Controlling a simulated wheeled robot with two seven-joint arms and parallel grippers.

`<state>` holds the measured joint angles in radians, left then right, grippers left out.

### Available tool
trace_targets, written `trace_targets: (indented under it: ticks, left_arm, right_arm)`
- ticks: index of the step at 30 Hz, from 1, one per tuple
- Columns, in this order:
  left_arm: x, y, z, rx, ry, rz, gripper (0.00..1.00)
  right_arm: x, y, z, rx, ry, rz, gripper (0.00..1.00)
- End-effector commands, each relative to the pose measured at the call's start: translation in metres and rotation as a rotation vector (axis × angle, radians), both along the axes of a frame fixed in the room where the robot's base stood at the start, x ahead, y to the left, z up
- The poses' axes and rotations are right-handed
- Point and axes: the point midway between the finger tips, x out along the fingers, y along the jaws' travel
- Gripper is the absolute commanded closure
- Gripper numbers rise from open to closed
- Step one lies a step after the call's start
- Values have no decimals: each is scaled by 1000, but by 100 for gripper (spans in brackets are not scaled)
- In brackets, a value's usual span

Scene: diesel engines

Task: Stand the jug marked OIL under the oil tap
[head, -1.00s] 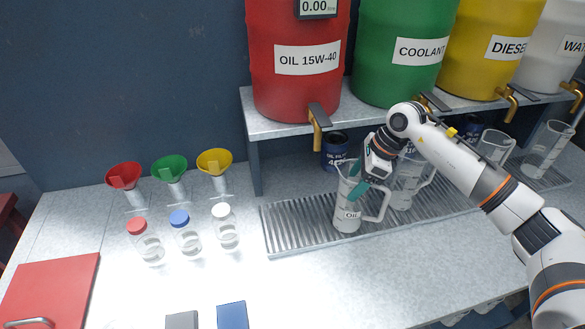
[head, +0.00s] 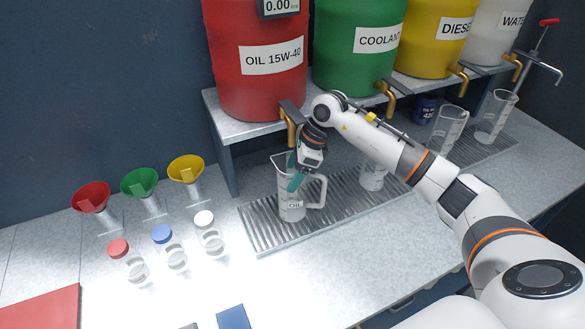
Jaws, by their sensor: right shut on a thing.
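The clear jug marked OIL (head: 292,205) stands upright, or very nearly, on the left part of the slotted drip grate (head: 256,232). I cannot tell whether its base touches the grate. My right gripper (head: 294,172) is shut on the jug's upper part, its teal fingers at the wall on the handle side. The red OIL 15W-40 drum (head: 230,85) sits on the shelf above. Its brass oil tap (head: 290,128) hangs over the jug's mouth, partly hidden by my right wrist. My left gripper is out of view.
Other clear jugs (head: 447,130) stand along the grate to the right, one close behind my right forearm. Green (head: 352,65) and yellow drums share the shelf (head: 258,129). Funnels (head: 140,182) and capped bottles (head: 128,262) stand on the bench at left.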

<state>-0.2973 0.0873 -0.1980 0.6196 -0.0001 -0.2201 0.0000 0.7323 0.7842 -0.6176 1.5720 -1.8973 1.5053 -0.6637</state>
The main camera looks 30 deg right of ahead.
Motion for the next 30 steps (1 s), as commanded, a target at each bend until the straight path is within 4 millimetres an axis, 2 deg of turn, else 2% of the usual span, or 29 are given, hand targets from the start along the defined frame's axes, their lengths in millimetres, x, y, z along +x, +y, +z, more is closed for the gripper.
trace_targets:
  ticks: [5, 6, 9, 19, 21, 26, 30]
  left_arm:
    - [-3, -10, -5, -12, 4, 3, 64]
    - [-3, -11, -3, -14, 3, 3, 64]
    - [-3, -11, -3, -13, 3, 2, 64]
    - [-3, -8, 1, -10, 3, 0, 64]
    - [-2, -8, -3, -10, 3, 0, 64]
    - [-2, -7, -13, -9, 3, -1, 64]
    - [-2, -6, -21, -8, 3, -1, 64]
  right_arm:
    - [0, -1, -4, -1, 0, -1, 68]
    - [0, -1, -2, -1, 0, -1, 24]
    - [0, -1, -2, -1, 0, -1, 9]
    - [0, -1, 2, -1, 0, -1, 9]
    - [0, -4, 5, -3, -2, -2, 9]
    - [-5, -14, 30, -4, -7, -2, 9]
    - [-10, -26, 59, -4, -6, -4, 9]
